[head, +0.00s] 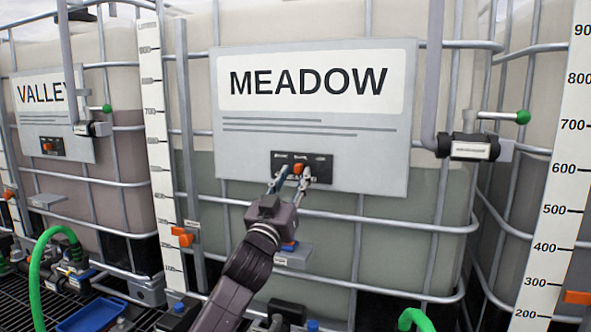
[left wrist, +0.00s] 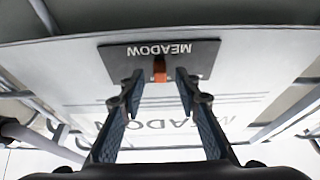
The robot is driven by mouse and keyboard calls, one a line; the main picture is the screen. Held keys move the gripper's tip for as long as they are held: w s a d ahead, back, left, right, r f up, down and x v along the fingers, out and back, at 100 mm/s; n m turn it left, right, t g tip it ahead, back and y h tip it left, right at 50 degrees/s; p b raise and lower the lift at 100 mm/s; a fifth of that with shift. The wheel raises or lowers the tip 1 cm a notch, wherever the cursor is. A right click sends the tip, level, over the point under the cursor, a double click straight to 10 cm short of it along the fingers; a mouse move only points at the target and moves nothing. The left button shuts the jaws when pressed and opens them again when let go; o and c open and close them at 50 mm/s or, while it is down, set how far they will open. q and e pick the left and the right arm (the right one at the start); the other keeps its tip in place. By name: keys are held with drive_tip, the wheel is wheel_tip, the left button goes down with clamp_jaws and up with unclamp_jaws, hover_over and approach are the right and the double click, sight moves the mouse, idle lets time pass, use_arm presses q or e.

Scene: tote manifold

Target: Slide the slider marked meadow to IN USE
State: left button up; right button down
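The meadow slider is an orange knob (head: 297,168) on a dark plate (head: 321,169) low on the grey MEADOW sign (head: 378,135). It sits near the middle of the plate; the plate's small markings are too small to read in the head view. In the left wrist view the picture is upside down, and the orange knob (left wrist: 159,70) shows below the word MEADOW on the dark plate (left wrist: 115,60). My left gripper (head: 289,179) is open, its fingertips (left wrist: 159,83) on either side of the knob with a gap on each side. My right gripper is out of view.
A VALLEY sign (head: 55,120) with its own orange slider (head: 47,147) is on the tote at left. A green-tipped valve handle (head: 522,117) juts out at right. Metal cage bars (head: 440,227) surround the totes. Green hoses (head: 36,280) stand low at left.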

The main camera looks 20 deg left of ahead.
use_arm(q)
drive_tip(key=shift+w+r, duration=0.25)
drive_tip(key=shift+w, duration=0.35)
drive_tip(key=shift+c, duration=0.2)
clamp_jaws()
